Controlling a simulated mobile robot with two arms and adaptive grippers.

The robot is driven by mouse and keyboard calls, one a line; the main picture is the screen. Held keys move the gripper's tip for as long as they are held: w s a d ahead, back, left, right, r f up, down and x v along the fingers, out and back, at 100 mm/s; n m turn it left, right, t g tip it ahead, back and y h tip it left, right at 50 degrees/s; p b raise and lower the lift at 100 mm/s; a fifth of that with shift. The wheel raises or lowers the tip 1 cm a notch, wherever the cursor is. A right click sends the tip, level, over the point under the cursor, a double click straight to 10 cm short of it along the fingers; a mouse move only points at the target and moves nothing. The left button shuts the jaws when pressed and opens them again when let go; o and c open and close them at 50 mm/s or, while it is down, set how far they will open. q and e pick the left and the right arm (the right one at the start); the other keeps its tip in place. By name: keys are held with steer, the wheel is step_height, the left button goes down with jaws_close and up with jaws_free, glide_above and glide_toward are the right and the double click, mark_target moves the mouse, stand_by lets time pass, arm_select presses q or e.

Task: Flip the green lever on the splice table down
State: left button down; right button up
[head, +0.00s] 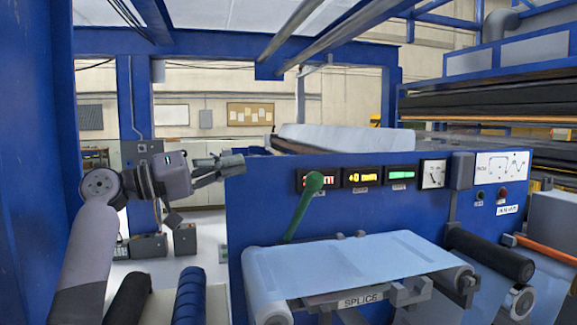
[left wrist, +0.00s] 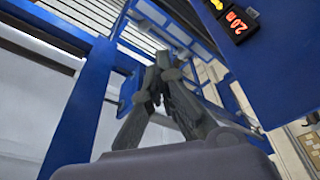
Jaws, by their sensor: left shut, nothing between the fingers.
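The green lever (head: 304,204) stands up from the left end of the splice table (head: 345,262), leaning a little right, its rounded knob on top. The splice table carries pale blue film and a "SPLICE" label. My left gripper (head: 236,163) is shut and empty. It is left of the lever's knob and a little higher in the picture, beside the panel's upper left corner, apart from the lever. In the left wrist view the gripper's fingers (left wrist: 162,65) meet at their tips, and the lever does not show. My right gripper is in neither view.
A blue panel (head: 262,205) with lit displays (head: 362,176), a gauge and buttons rises behind the splice table. Black rollers (head: 488,252) lie to the right. A blue roller (head: 189,296) and a black roller (head: 128,299) are at the lower left. Blue posts frame the left.

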arm_select(q)
steer(key=w+d+f+p, duration=0.1)
steer(key=w+d+p, duration=0.2)
steer(key=d+p, duration=0.4)
steer(key=d, duration=0.4)
steer(key=shift+d, duration=0.15)
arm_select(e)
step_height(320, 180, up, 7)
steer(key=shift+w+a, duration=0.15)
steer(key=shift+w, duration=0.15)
arm_select(q)
steer(key=shift+w+f, duration=0.1)
steer(key=shift+w, duration=0.05)
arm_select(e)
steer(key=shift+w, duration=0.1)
